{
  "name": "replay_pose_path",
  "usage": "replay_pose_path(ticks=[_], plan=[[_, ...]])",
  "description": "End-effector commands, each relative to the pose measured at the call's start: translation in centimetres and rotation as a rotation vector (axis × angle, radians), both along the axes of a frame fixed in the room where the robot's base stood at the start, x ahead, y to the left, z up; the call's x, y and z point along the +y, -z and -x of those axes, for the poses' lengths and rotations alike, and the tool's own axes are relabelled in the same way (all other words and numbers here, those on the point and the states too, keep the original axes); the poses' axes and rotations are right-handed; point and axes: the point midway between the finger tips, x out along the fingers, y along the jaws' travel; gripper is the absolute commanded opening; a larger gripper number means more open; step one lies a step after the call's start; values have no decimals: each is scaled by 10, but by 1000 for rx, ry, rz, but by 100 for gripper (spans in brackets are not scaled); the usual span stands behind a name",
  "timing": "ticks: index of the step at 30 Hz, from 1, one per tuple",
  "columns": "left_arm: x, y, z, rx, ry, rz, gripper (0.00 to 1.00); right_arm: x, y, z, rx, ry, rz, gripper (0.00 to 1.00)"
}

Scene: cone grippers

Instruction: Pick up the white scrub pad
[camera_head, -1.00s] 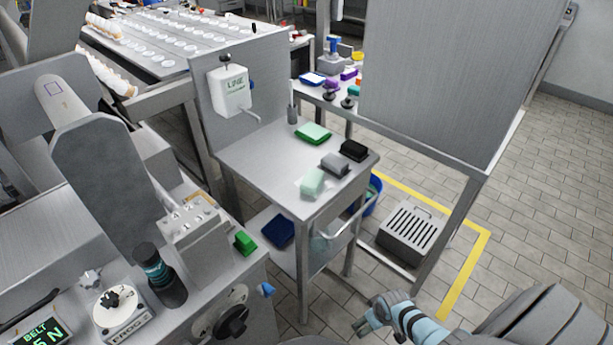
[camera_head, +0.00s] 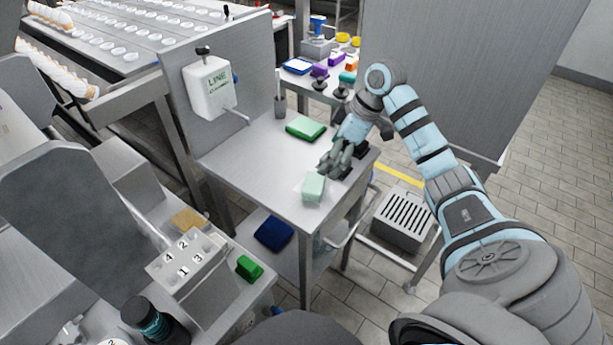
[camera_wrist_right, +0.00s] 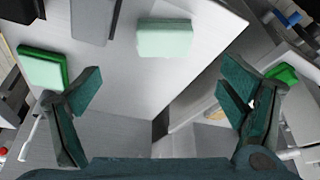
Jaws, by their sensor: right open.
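The white scrub pad (camera_head: 314,188), pale with a light green tint, lies near the front corner of the small steel table (camera_head: 248,158). My right gripper (camera_head: 328,165) is over the table, just behind the pad. In the wrist view, the gripper (camera_wrist_right: 160,85) is open, with its fingers wide apart and nothing between them. The pad lies beyond the fingertips, apart from them. My left gripper is not in view.
A green pad (camera_head: 306,128) lies farther back on the table. A grey block (camera_wrist_right: 92,18) lies beside the white pad, mostly hidden by my gripper in the head view. A LINE dispenser (camera_head: 210,88) hangs on the back panel. A blue cloth (camera_head: 274,233) lies on the lower shelf.

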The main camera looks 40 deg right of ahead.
Motion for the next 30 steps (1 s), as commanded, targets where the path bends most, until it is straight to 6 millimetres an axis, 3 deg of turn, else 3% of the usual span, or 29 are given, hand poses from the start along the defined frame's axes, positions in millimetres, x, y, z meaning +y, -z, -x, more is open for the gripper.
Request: replay_pose_path(ticks=[1,4,15,23,26,30], plan=[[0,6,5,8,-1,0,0,4,17,-3,3,1,-4,90],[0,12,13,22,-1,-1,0,10,41,-10,2,4,-3,90],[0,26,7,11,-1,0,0,33,95,-32,2,3,-2,90],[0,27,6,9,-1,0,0,35,103,-35,1,2,1,90],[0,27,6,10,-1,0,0,35,102,-35,1,2,1,79],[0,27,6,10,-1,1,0,35,102,-35,1,3,0,56]])
